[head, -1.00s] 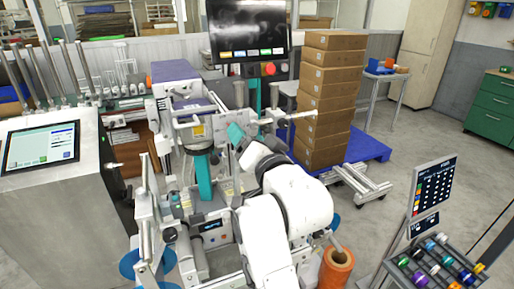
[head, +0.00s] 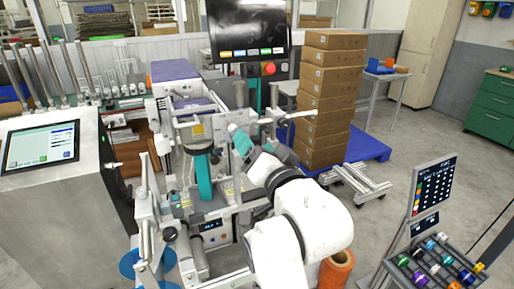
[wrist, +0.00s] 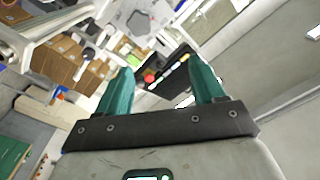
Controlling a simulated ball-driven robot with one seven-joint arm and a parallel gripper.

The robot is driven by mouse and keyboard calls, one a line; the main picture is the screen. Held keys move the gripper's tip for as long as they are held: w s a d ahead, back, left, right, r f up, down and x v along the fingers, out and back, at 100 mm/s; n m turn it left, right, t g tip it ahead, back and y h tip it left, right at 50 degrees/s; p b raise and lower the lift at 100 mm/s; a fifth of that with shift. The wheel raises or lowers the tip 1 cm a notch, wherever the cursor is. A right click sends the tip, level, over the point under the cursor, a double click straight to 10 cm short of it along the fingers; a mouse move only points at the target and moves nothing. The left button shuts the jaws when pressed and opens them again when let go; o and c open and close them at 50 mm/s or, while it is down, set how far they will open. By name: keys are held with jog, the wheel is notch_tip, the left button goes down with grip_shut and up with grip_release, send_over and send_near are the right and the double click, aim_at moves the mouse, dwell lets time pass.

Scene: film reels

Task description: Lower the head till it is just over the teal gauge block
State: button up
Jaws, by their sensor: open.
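My gripper (head: 239,138), with teal fingers, is raised in front of the machine at the middle of the head view. In the wrist view my gripper (wrist: 164,74) has its two teal fingers wide apart with nothing between them. A teal upright part (head: 203,177) stands on the machine, left of my gripper and below a dark rounded piece. I cannot tell whether it is the gauge block. The white frame with cross bars (head: 197,128) is above it. I cannot tell which part is the head. My arm hides part of the machine's front.
A dark monitor (head: 247,28) with a red button (head: 269,68) stands behind. Stacked cartons (head: 328,95) are on a blue pallet at right. An orange roll (head: 338,270) is partly behind my arm. A rack of coloured spools (head: 438,262) is at lower right.

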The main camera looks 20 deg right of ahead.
jog(key=s+b, duration=0.2)
jog(key=s, duration=0.8)
jog(key=shift+s+f, duration=0.2)
jog(key=shift+s, duration=0.2)
jog(key=shift+w, duration=0.1)
jog(key=w+f+n, duration=0.1)
jog(key=w+n, duration=0.1)
jog(key=w, duration=0.6)
jog(key=w+f+n, duration=0.1)
jog(key=w+n, duration=0.2)
jog(key=w, duration=0.5)
jog(key=w+f+n, duration=0.1)
jog(key=w+n, duration=0.2)
jog(key=w, duration=0.5)
jog(key=shift+d+f, duration=0.15)
jog(key=shift+d, duration=0.05)
